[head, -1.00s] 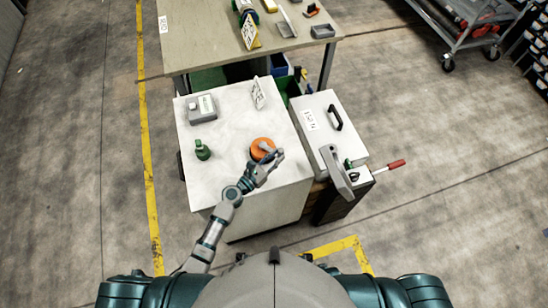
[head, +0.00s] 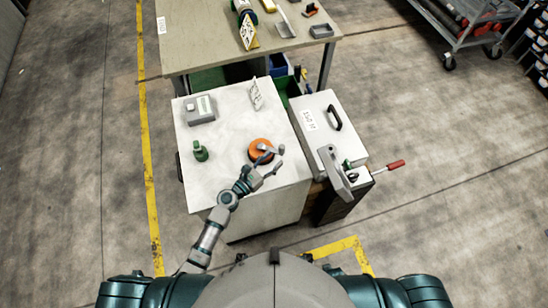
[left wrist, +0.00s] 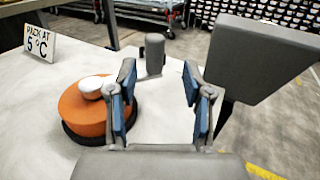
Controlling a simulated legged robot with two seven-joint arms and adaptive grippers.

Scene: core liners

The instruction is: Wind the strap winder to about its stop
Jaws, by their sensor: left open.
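The strap winder is an orange round drum (head: 261,151) on the white bench top (head: 215,169), near its front right. In the left wrist view the orange drum (left wrist: 84,110) sits on a dark base at left, with a pale hub on top. A grey upright knob (left wrist: 154,54) shows beyond and between the fingers; the left finger hides whether it joins the hub. My left gripper (head: 271,158) is at the drum's right front edge. In the left wrist view its blue-padded fingers (left wrist: 160,90) are spread apart with nothing between the pads. My right gripper is not in view.
A grey box device (head: 200,110), a green bottle-like object (head: 201,151) and a sign card (head: 256,93) stand on the bench. To the right are a white case with a black handle (head: 334,118), a grey upright lever (head: 336,172) and a red-handled tool (head: 396,164).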

